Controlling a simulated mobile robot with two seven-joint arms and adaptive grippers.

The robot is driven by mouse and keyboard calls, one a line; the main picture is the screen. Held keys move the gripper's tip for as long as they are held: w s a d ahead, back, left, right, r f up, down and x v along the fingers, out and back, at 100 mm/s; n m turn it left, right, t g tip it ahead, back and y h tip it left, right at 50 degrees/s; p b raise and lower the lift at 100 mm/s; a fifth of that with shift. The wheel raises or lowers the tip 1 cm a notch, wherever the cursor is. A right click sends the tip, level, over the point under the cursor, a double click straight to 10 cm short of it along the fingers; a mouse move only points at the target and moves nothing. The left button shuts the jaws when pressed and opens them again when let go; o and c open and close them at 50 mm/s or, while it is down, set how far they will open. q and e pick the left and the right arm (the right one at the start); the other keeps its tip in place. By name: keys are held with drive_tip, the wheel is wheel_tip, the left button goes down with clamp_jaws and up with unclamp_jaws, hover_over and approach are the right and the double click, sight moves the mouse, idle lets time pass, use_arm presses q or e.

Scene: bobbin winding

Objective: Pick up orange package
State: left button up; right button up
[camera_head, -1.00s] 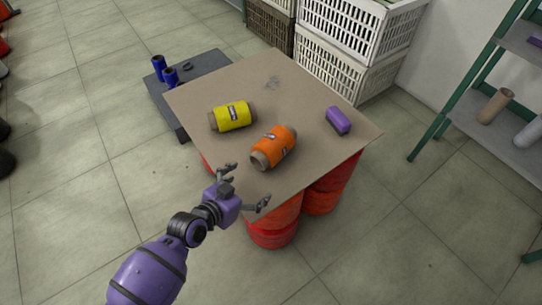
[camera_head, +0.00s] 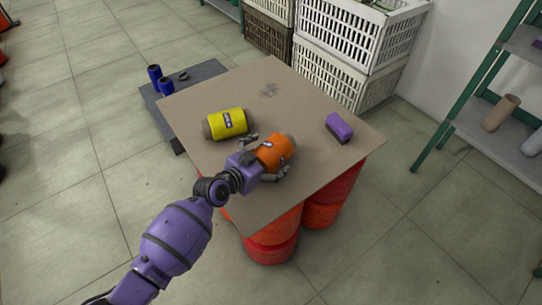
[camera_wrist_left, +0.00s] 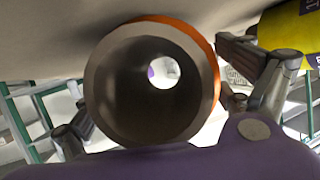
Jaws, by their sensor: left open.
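The orange package (camera_head: 274,150), a spool of orange thread on a brown hollow core, lies on its side on the brown tabletop (camera_head: 325,90). My left gripper (camera_head: 265,157) is at its near end, with the open fingers on either side of it. In the left wrist view the hollow core end (camera_wrist_left: 150,85) faces the camera, with a strip of orange thread (camera_wrist_left: 190,28) along its edge. The fingers (camera_wrist_left: 170,95) show to its left and right; I cannot tell whether they touch it. My right gripper is not in view.
White crates (camera_head: 350,85) stand behind the table; a green-framed shelf (camera_head: 465,100) is at right.

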sight(265, 151)
use_arm(q)
drive_tip(key=c, duration=1.4)
drive_tip(key=shift+c, duration=0.6)
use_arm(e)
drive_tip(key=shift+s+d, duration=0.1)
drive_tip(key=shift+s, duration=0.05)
